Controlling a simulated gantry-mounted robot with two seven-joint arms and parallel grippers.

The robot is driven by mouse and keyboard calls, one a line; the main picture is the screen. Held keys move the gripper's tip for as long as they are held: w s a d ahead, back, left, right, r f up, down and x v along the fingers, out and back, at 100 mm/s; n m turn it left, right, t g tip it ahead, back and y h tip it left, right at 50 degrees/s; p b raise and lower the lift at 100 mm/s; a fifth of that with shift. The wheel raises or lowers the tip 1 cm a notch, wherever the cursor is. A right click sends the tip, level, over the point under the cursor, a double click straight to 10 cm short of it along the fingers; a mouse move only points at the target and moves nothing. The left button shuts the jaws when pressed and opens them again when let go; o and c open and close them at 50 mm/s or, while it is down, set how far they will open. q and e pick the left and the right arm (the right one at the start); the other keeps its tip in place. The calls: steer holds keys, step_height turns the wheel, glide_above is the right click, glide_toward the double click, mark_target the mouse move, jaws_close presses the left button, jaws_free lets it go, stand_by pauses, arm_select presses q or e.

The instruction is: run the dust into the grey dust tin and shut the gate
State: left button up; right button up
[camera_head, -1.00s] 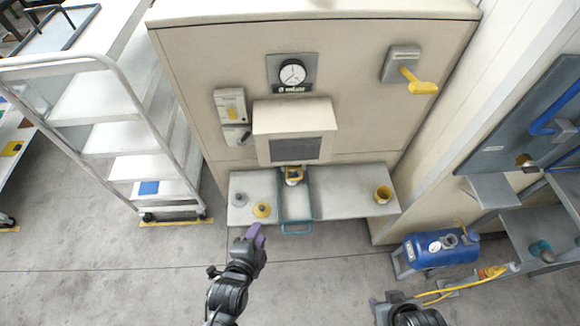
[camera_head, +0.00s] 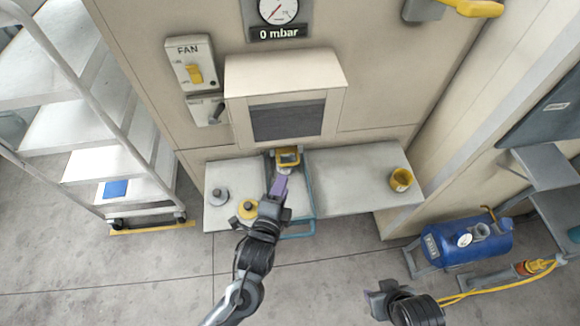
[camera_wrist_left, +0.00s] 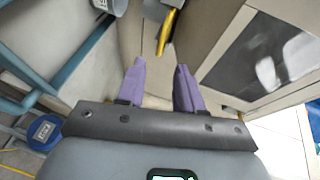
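My left gripper (camera_head: 279,184) has purple fingers and reaches over the bench in front of the hooded outlet. In the left wrist view its two fingers (camera_wrist_left: 160,68) stand apart with nothing between them. A yellow handle (camera_head: 288,157), which looks like the gate's, sits below the hood just beyond the fingertips. A yellow bar (camera_wrist_left: 168,32) shows ahead of the fingers in the wrist view. A grey round container (camera_wrist_left: 110,5), possibly the dust tin, is cut off at the wrist view's top edge. My arm hides much of the slot below the handle. My right gripper (camera_head: 376,297) is low, away from the bench.
On the bench (camera_head: 345,200) stand a grey knobbed piece (camera_head: 217,196), a yellow knobbed piece (camera_head: 247,209) and a yellow cup (camera_head: 401,180). A teal rail (camera_head: 300,234) frames the slot. A blue tank (camera_head: 465,242) stands right, a white rack (camera_head: 95,120) left. The gauge (camera_head: 278,10) reads 0 mbar.

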mark_target(290, 164)
arm_select(q)
steer(key=b+x, duration=0.2)
steer(key=x, duration=0.8)
jaws_close()
